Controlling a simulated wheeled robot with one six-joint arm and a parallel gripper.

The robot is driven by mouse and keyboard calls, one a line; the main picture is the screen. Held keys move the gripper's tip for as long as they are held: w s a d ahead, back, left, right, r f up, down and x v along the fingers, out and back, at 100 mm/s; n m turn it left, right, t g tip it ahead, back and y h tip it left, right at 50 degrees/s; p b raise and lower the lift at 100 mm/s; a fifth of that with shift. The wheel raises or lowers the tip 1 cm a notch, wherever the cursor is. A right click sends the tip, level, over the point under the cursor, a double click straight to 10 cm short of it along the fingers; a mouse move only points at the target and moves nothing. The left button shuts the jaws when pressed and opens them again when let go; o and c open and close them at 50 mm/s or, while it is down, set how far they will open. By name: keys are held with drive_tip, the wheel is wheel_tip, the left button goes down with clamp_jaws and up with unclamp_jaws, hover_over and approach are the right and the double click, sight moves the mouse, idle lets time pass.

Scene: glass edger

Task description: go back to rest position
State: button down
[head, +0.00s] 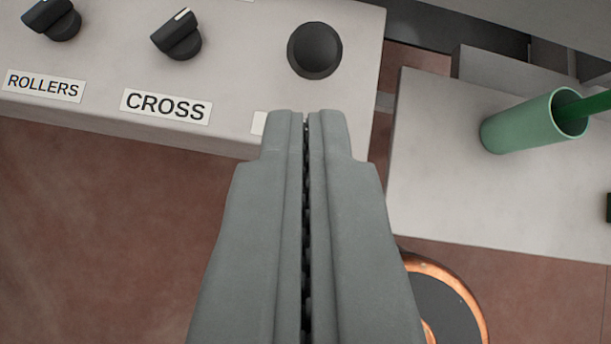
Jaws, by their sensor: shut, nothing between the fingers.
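My gripper (306,115) is in the middle of the head view, its two grey fingers shut together with nothing between them. Its tips overlap the lower edge of a light grey control panel (240,60) in the picture. They hide most of a white label (259,123) below a round black knob (315,50). I cannot tell whether the tips touch the panel.
The panel has dark knobs over labels ROLLERS (43,86) and CROSS (166,106). At right, a green cup (535,122) holding a green item is by a grey surface (480,190). A copper-rimmed black disc (447,305) is at lower right. Reddish-brown floor (100,240) is clear at left.

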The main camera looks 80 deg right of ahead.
drive_tip(key=s+a+r+n+t+y, duration=0.2)
drive_tip(key=s+a+n+t+y, duration=0.1)
drive_tip(key=s, duration=0.5)
drive_tip(key=s+a+r+n+t+y, duration=0.1)
drive_tip(key=s+a+n+t+y, duration=0.2)
drive_tip(key=s+t, duration=0.5)
drive_tip(key=shift+s+a+r+n+y, duration=0.15)
drive_tip(key=shift+a+r+n+y, duration=0.25)
drive_tip(key=shift+a+n, duration=0.45)
